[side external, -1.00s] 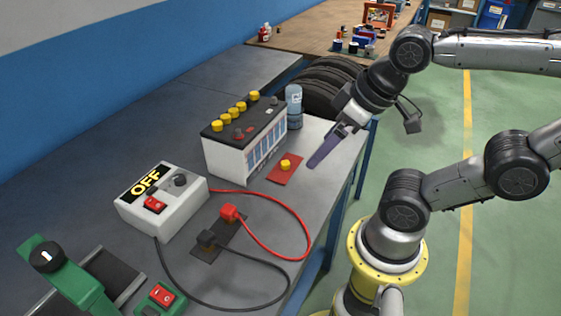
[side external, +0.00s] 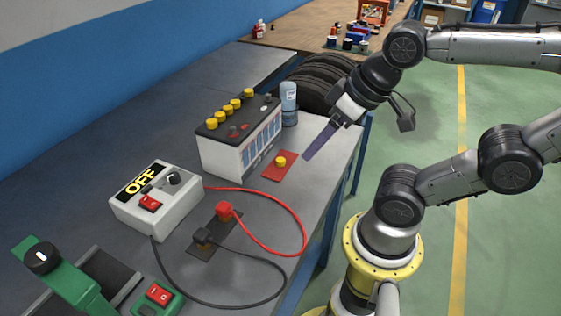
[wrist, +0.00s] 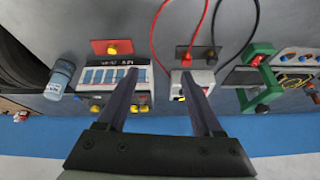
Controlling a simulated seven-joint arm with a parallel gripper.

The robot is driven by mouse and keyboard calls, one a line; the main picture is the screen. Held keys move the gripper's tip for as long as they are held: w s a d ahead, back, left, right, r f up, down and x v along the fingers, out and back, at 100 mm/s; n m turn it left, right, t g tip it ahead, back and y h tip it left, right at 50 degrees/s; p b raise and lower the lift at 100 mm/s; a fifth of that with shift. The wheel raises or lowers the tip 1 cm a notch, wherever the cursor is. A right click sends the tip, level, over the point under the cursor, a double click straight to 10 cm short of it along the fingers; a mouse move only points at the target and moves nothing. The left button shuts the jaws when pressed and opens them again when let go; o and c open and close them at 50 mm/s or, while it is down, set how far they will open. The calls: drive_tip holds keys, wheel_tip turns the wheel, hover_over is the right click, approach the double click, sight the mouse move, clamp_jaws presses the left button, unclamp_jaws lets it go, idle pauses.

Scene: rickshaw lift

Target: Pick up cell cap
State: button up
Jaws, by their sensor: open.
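A yellow cell cap (side external: 280,161) sits on a small red mat (side external: 274,172) on the grey bench, in front of the battery (side external: 240,145). The cap also shows in the wrist view (wrist: 112,49), on the red mat left of my fingers. Several more yellow caps (side external: 230,106) sit in a row on the battery's dark top. My gripper (side external: 307,156) is open and empty, to the right of the cap and apart from it in the side view. Its two long dark fingers spread apart in the wrist view (wrist: 158,72).
A blue-grey bottle (side external: 289,103) stands beside the battery. A white box marked OFF (side external: 157,203), red and black cables (side external: 290,210) and a green device (side external: 62,283) occupy the near bench. The bench edge lies close to my gripper. Tires stand behind the bottle.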

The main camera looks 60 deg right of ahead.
drive_tip(key=w+r+m, duration=0.3)
drive_tip(key=w+m, duration=0.1)
drive_tip(key=m, duration=0.3)
drive_tip(key=m+g, duration=0.6)
drive_tip(key=m, duration=0.7)
hover_over(281, 159)
drive_tip(key=f, duration=1.8)
drive_tip(key=shift+w, duration=0.4)
drive_tip(key=shift+s+a+f, duration=0.1)
drive_tip(key=shift+s+f, duration=0.1)
drive_tip(key=shift+f, duration=1.2)
drive_tip(key=shift+s+f, duration=0.2)
drive_tip(key=shift+f, duration=1.15)
clamp_jaws()
